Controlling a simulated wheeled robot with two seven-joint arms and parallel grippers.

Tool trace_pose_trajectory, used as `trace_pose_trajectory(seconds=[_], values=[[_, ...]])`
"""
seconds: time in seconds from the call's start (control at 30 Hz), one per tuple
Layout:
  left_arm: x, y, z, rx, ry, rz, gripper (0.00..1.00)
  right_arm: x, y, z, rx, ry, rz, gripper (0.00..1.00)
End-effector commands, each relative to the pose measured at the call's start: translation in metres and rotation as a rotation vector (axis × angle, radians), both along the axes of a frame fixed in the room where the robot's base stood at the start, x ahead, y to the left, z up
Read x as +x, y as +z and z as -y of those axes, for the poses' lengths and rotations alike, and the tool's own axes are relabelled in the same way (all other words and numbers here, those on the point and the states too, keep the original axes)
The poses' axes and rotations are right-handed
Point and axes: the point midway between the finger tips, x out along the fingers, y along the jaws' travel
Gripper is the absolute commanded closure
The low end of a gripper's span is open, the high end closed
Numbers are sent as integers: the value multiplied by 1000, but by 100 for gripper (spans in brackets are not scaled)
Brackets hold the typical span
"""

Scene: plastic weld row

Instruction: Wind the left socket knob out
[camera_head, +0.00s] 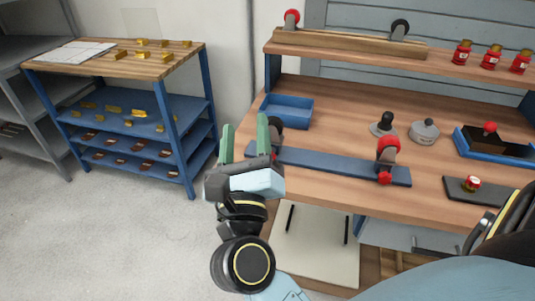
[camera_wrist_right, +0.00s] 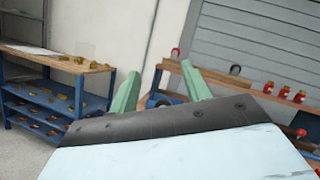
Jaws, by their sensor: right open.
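A dark blue bar (camera_head: 330,164) lies along the bench's front edge with a fitting near each end. The left fitting (camera_head: 275,123) has a dark rounded top and is partly hidden by my right gripper's finger. The right fitting (camera_head: 388,152) has a red top and a red lower part. My right gripper (camera_head: 245,123) is open, its two green fingers apart with nothing seen between them. It is at the bar's left end, its right finger overlapping the left fitting in the head view; contact cannot be told. The fingers also show in the right wrist view (camera_wrist_right: 160,88). My left gripper is out of view.
On the bench (camera_head: 340,105) are a blue tray (camera_head: 288,110), a black-knobbed piece (camera_head: 384,124), a grey round piece (camera_head: 424,131) and a dark plate (camera_head: 470,190). A raised shelf holds a wooden rail (camera_head: 350,43) and red jars (camera_head: 491,58). A blue rack (camera_head: 172,125) stands left.

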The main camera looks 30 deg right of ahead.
Motion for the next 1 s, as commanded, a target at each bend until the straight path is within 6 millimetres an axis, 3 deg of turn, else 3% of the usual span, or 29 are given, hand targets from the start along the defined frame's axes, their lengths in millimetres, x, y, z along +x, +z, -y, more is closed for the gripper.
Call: trace_pose_trajectory(seconds=[0.1,0.2,0.4,0.67,1.0], values=[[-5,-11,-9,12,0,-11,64,-1,-24,12,338,-79,-35,52],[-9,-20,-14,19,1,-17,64,-5,-49,11,571,-142,-85,52],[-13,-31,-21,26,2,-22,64,-15,-84,-3,840,-231,-183,52],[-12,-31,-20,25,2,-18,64,-11,-100,2,902,-259,-213,52],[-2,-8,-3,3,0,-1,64,32,-126,52,896,-259,-211,52]])
